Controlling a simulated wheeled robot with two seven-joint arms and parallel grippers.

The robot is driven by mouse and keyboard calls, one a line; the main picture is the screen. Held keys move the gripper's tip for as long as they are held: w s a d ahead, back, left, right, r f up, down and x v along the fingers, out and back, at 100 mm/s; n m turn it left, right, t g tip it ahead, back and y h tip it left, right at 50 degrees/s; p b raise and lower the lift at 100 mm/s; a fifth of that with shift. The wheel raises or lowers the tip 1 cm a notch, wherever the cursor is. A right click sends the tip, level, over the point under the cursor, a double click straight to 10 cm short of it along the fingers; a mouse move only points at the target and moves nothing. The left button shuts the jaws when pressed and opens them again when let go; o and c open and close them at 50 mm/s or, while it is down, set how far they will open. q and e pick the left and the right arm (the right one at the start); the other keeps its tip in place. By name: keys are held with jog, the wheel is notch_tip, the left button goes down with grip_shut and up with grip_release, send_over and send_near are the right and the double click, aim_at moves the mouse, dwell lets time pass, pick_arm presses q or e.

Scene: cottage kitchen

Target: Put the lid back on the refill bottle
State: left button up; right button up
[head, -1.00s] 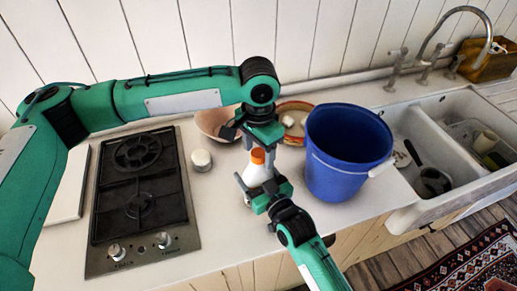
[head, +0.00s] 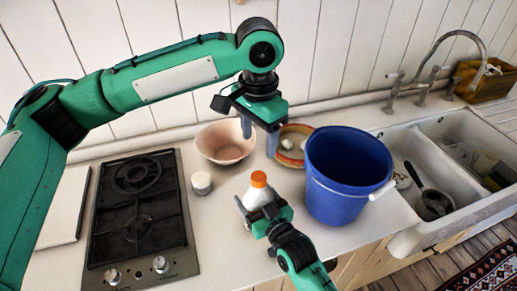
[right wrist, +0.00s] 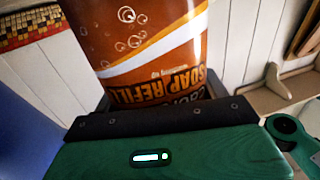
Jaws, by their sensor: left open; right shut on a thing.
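My right gripper (head: 257,206) is shut around the bottle's body from the front. My left gripper (head: 259,141) is open and empty, pointing down, above and behind the lid and apart from it.
A blue bucket (head: 345,180) stands close right of the bottle. A pink bowl (head: 224,145) and a patterned dish (head: 292,159) lie behind. A small white jar (head: 201,182) and the gas hob (head: 142,215) are left. The sink (head: 455,160) is far right.

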pick_arm(q)
jog(key=shift+r, duration=0.15)
pick_arm(e)
jog(key=o, duration=2)
jog(key=shift+c, duration=0.2)
pick_arm(q)
notch_tip(320, 180, down, 4)
jog(key=b, duration=0.3)
jog(key=shift+r+b, duration=0.2)
jog(key=shift+b, duration=0.1)
jog(key=shift+f, duration=0.1)
pick_arm(e)
jog(key=v, duration=1.4)
